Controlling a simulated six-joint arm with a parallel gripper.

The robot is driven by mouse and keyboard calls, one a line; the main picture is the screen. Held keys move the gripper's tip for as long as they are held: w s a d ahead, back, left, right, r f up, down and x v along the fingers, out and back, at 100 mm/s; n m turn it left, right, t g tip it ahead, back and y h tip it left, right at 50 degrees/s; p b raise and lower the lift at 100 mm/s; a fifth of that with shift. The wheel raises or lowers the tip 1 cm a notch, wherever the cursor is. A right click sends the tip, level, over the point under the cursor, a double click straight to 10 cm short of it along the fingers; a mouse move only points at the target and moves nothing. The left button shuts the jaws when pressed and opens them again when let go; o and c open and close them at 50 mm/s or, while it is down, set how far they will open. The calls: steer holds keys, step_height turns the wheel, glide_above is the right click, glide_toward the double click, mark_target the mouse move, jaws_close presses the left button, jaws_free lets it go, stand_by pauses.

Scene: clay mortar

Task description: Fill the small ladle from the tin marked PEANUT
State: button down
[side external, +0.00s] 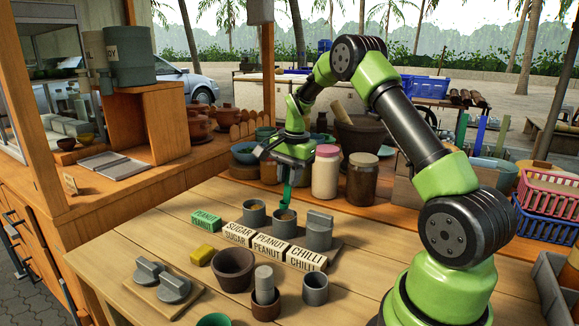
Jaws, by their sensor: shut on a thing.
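My gripper (292,165) points down over the tins and is shut on the green ladle (286,196). The ladle hangs upright with its low end at the mouth of the middle grey tin (285,228); its bowl is not clearly visible. That tin stands behind the white block marked PEANUT (269,247) and has something brownish inside. An open grey tin (255,215) stands to its left, behind the block marked SUGAR (238,235). A lidded grey tin (318,232) stands to its right, behind the block marked CHILLI (305,257).
A green block also marked PEANUT (206,220) lies at left, near a yellow block (202,254). Two grey lids (174,289) lie on a front-left board. A brown bowl (233,268), a pestle cup (265,297) and a grey cup (315,289) stand in front. Jars (326,175) stand behind.

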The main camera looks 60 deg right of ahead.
mark_target(289, 195)
steer(key=shift+f, duration=2.3)
steer(key=shift+f, duration=0.2)
steer(key=shift+f, duration=0.2)
steer(key=shift+r, duration=3.25)
